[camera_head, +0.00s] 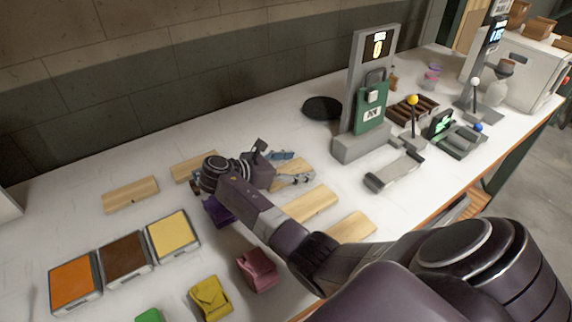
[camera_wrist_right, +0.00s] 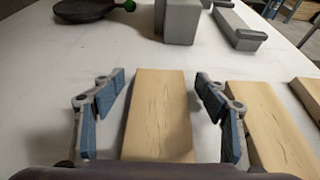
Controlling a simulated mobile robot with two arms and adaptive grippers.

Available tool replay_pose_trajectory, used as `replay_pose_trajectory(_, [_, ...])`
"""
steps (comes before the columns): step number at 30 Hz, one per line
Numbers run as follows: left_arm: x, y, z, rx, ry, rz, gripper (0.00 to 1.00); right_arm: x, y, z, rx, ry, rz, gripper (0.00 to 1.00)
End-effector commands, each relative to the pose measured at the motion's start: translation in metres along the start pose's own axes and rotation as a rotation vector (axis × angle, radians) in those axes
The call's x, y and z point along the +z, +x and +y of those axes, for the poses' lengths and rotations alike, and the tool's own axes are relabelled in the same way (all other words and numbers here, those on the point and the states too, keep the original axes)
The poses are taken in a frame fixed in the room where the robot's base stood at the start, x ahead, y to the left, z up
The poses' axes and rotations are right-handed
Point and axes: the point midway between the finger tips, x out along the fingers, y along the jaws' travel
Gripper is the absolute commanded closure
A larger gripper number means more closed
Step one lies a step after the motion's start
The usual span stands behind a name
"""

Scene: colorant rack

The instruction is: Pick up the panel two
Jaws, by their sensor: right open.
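Several flat, pale wooden panels lie on the white table. In the head view, one panel (camera_head: 293,171) lies partly hidden under my right gripper (camera_head: 288,167). In the right wrist view, the same wooden panel (camera_wrist_right: 160,112) lies lengthwise between the two blue-padded fingers of my right gripper (camera_wrist_right: 159,95). The fingers are open, with a gap on each side of the panel. I see no label telling which panel is panel two. My left gripper does not show.
Two more panels lie to the right, a middle one (camera_head: 312,205) and a near one (camera_head: 352,228). Two others lie left. Orange (camera_head: 75,283), brown and yellow trays stand front left. A grey stand (camera_head: 362,147) and a dark round pan (camera_head: 322,108) are behind.

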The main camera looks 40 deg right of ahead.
Motion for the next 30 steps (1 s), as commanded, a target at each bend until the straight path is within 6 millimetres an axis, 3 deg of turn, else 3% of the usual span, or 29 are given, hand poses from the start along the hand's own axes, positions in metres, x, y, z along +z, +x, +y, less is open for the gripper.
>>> replay_pose_trajectory(9, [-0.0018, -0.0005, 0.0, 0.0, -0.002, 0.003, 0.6, -0.0002, 0.0047, 0.0003, 0.001, 0.0, 0.001, 0.35])
replay_pose_trajectory(21, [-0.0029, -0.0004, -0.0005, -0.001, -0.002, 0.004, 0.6, 0.0, 0.0044, 0.0004, 0.001, 0.0, 0.001, 0.79])
replay_pose_trajectory(30, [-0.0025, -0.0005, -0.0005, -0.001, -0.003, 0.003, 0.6, 0.0022, 0.0036, 0.0006, 0.002, 0.002, 0.0, 0.8])
